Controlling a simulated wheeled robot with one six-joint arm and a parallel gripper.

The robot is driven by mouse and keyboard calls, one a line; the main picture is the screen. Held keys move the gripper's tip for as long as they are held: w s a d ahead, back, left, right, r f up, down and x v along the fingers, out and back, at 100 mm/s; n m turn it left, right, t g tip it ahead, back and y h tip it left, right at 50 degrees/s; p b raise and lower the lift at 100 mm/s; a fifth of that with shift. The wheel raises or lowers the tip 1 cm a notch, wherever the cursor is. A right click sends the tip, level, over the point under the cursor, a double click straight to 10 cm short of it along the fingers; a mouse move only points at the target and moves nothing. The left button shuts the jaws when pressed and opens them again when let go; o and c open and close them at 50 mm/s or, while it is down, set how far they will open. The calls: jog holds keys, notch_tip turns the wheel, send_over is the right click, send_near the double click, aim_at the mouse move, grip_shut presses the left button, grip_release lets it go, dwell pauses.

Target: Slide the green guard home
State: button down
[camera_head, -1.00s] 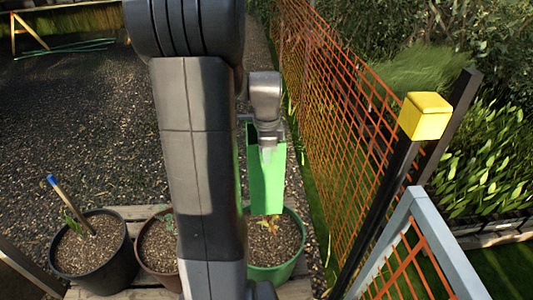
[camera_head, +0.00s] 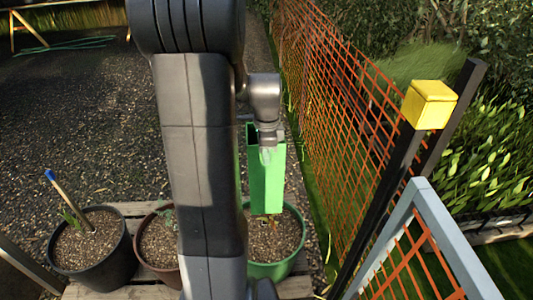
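The green guard (camera_head: 266,185) is a tall, square, open-topped tube standing roughly upright in the head view. My gripper (camera_head: 267,155) is at its upper end and looks shut on its near wall; the fingertips are small and partly blurred. The guard's lower end is over the soil of a green pot (camera_head: 288,268), in front of the pot's far rim. A little of a seedling (camera_head: 271,222) shows just under the guard's lower edge. I cannot tell how far the guard is above the soil. My arm hides the left part of the pot.
A black pot (camera_head: 98,277) with a blue-tipped stake (camera_head: 68,199) and a brown pot (camera_head: 150,270), partly hidden by my arm, stand to the left on wooden slats (camera_head: 135,209). Orange mesh fencing (camera_head: 335,120) and a yellow-capped post (camera_head: 429,104) stand close on the right.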

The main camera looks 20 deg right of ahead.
jog(key=b, duration=0.3)
send_over(267, 197)
jog(key=shift+w+f, duration=0.1)
jog(key=shift+f, duration=2.65)
jog(key=shift+f+b, duration=2.55)
jog(key=shift+f, duration=1.15)
jog(key=shift+f+b, duration=2.15)
jog(key=shift+f, duration=1)
jog(key=c, duration=1.6)
grip_release()
jog(key=shift+o, duration=0.2)
